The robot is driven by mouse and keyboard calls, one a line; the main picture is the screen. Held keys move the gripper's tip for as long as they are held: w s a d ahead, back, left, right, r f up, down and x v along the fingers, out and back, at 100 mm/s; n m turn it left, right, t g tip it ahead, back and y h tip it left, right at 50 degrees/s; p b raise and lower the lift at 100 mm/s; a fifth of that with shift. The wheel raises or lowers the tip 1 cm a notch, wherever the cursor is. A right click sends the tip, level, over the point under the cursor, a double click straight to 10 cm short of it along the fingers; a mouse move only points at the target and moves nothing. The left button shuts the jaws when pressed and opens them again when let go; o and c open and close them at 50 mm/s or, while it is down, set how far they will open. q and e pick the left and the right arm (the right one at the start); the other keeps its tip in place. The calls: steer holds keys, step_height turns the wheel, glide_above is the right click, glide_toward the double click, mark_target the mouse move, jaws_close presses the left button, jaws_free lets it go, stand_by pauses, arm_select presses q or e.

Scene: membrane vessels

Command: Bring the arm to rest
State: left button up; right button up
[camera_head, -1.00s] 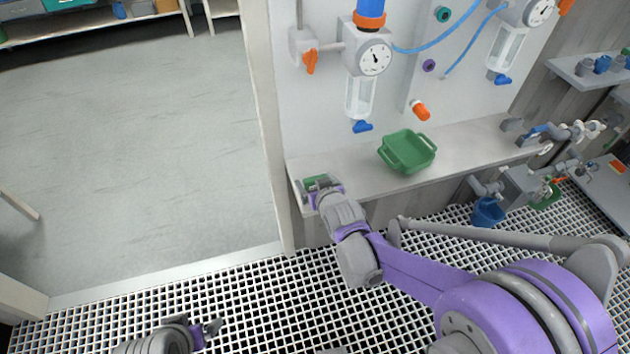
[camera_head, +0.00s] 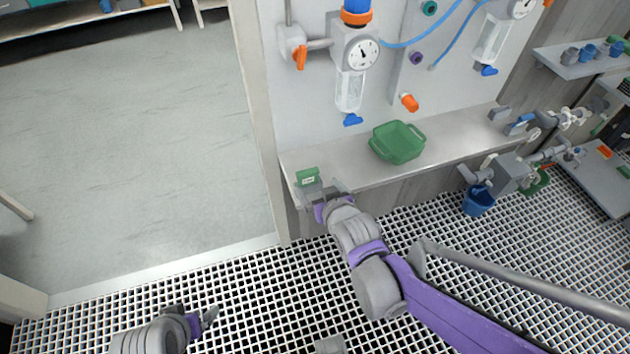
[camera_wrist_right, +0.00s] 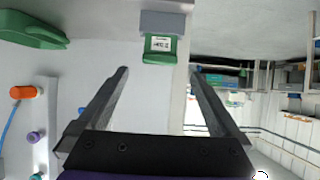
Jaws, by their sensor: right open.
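My right gripper (camera_head: 324,194) is at the front edge of the bench in the head view, just in front of a small green labelled piece (camera_head: 307,178). In the right wrist view my right gripper (camera_wrist_right: 158,72) has its two fingers wide apart with nothing between them. The green labelled piece (camera_wrist_right: 160,46) sits beyond the fingertips, against a grey block (camera_wrist_right: 166,20). My left gripper (camera_head: 208,318) is low in the head view, over the grating; its jaw state is unclear.
A green tray (camera_head: 397,142) stands on the bench (camera_head: 450,145) to the right. Above it are a gauge (camera_head: 363,54), a clear vessel (camera_head: 350,92) and blue tubing. A blue bucket (camera_head: 478,201) is at right. The grating floor in front is mostly clear.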

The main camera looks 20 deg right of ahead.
steer(key=shift+s+r, duration=0.1)
steer(key=shift+s, duration=0.15)
stand_by(0.4)
steer(key=s+d+r+g+p, duration=0.1)
steer(key=s+r+g+p, duration=0.2)
steer(key=s, duration=0.5)
steer(key=s+d+r+g+p, duration=0.1)
steer(key=s+r+g+p, duration=0.2)
steer(key=s+r+p, duration=0.2)
steer(key=s+p, duration=0.2)
steer(key=s, duration=0.2)
steer(key=shift+s+d+g, duration=0.2)
steer(key=shift+d+g, duration=0.1)
